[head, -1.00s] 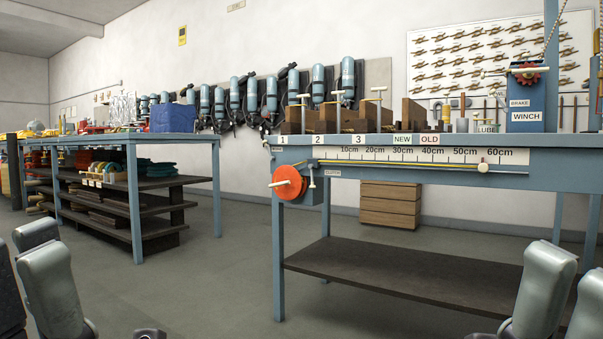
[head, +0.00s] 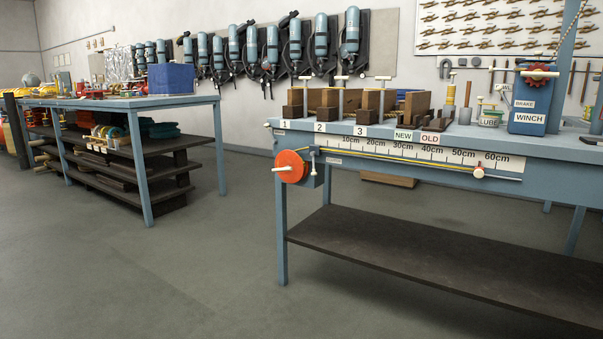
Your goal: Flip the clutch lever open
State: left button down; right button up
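The clutch lever (head: 313,161) is a small pale upright lever on the blue box at the left end of the workbench's front. It stands just right of an orange-red wheel (head: 291,167) with a white handle sticking out to the left. The lever is small in the head view, so its exact setting is hard to read. Neither of my grippers is in view now.
The blue workbench (head: 283,232) has a dark lower shelf (head: 430,262) and a winch (head: 528,105) on top. A ruler strip with a red-white slider (head: 478,171) runs along its front. Another bench (head: 145,172) stands left. Open grey floor lies between and in front.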

aim_at(312, 153)
jog(key=i+j+z, duration=0.45)
jog(key=i+j, duration=0.3)
jog(key=i, duration=0.15)
jog(key=i+j+z, duration=0.5)
jog(key=i+j, duration=0.3)
jog(key=j, duration=0.25)
